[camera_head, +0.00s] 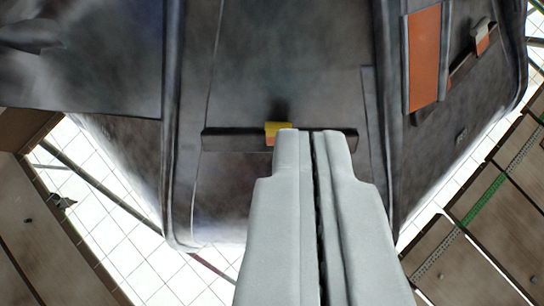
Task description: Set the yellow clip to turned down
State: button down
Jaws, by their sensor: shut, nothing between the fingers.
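The yellow clip (277,129) is a small piece on a dark horizontal bar (230,140) fixed to the front of a dark grey metal body. A bit of orange-red shows just under its yellow part. My gripper (312,133) is shut and empty, with pale grey fingers coming up from the bottom of the picture. Its fingertips overlap the bar just right of the clip and cover part of the bar. I cannot tell whether the fingertips touch the clip.
The dark grey body (290,60) fills the upper middle. An orange panel (424,58) and another small clip (482,36) on a slanted bar are at upper right. White tiled floor (130,255) shows below, with brown panels (50,245) at left and right.

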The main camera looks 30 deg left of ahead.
aim_at(278, 128)
jog(key=shift+w+a+f+g, duration=0.45)
jog(key=shift+w+f, duration=0.85)
jog(key=shift+f, duration=3.55)
jog(key=shift+w+a+f+g, duration=0.45)
jog(key=shift+w+f, duration=0.9)
jog(key=shift+f, duration=3.5)
jog(key=shift+w+a+f+g, duration=0.4)
jog(key=shift+w+f, duration=0.9)
jog(key=shift+f, duration=3.55)
jog(key=shift+a, duration=0.1)
jog(key=shift+w, duration=0.45)
jog(key=shift+w+f+g, duration=0.1)
jog(key=shift+w+g, duration=0.2)
jog(key=shift+w, duration=0.05)
jog(key=shift+w+a+f+g, duration=0.15)
jog(key=shift+w+g, duration=0.15)
jog(key=shift+g, duration=0.4)
jog(key=shift+w+a+g, duration=0.1)
jog(key=shift+w+g, duration=0.15)
jog(key=shift+g, duration=0.45)
jog(key=shift+w+f+g+h, duration=0.15)
jog(key=shift+w+g+h, duration=0.15)
jog(key=shift+w+g, duration=0.1)
jog(key=shift+w+f, duration=0.15)
jog(key=shift+w, duration=0.05)
